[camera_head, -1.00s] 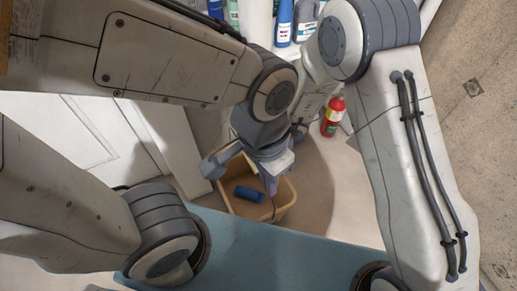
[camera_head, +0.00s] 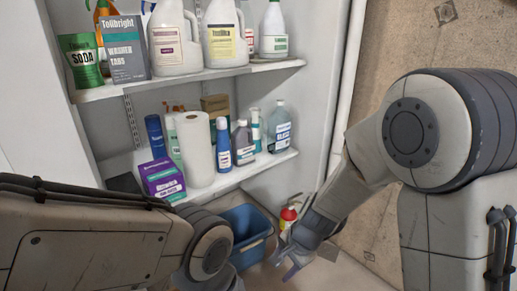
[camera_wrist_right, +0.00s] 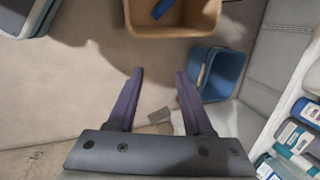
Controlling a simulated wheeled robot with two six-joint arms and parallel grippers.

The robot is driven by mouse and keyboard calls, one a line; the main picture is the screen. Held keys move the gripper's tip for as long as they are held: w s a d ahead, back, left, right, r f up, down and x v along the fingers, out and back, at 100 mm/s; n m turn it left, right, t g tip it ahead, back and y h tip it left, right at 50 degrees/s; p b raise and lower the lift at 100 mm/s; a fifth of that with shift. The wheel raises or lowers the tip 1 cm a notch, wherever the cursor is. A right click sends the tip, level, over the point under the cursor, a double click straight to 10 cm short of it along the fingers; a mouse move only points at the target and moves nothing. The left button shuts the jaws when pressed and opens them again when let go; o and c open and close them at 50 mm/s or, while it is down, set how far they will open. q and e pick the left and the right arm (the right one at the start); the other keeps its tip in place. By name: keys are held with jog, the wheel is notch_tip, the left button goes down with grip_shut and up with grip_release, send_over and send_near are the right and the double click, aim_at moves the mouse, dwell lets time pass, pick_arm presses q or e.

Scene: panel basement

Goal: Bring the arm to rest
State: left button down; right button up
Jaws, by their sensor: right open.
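My right gripper (camera_head: 284,264) is low in the head view, in front of the shelves, reaching down towards the floor. It also shows in the right wrist view (camera_wrist_right: 160,76), where its two purple fingers stand apart with nothing between them. My right arm (camera_head: 440,130) fills the right side of the head view. My left arm (camera_head: 90,245) enters at the lower left with its elbow joint (camera_head: 205,250) showing; its gripper is out of view.
Shelves (camera_head: 235,175) hold bottles, a paper roll and boxes. A blue bin (camera_head: 248,238) stands on the floor left of the right gripper. A fire extinguisher (camera_head: 288,217) stands behind the gripper. The wrist view shows a tan bin (camera_wrist_right: 180,30) with a blue thing inside. A wall (camera_head: 390,40) is at right.

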jog(key=s+d+r+n+h, duration=0.1)
jog(key=s+d+r+n, duration=0.15)
jog(key=d+n, duration=0.3)
jog(key=s+d+r+n+h, duration=0.2)
jog(key=s+d+n, duration=0.1)
jog(key=d+n, duration=0.3)
jog(key=s+a+r+n+g+y, duration=0.1)
jog(key=s+a+r+n, duration=0.2)
jog(key=s+a, duration=0.35)
jog(key=s+a+r+n+g, duration=0.1)
jog(key=s+a+r+n, duration=0.25)
jog(key=s+a, duration=0.35)
notch_tip(320, 180, up, 31)
jog(key=d+p, duration=0.1)
jog(key=p, duration=3)
jog(key=shift+s+p, duration=0.2)
jog(key=shift+p, duration=0.1)
jog(key=shift+f, duration=0.1)
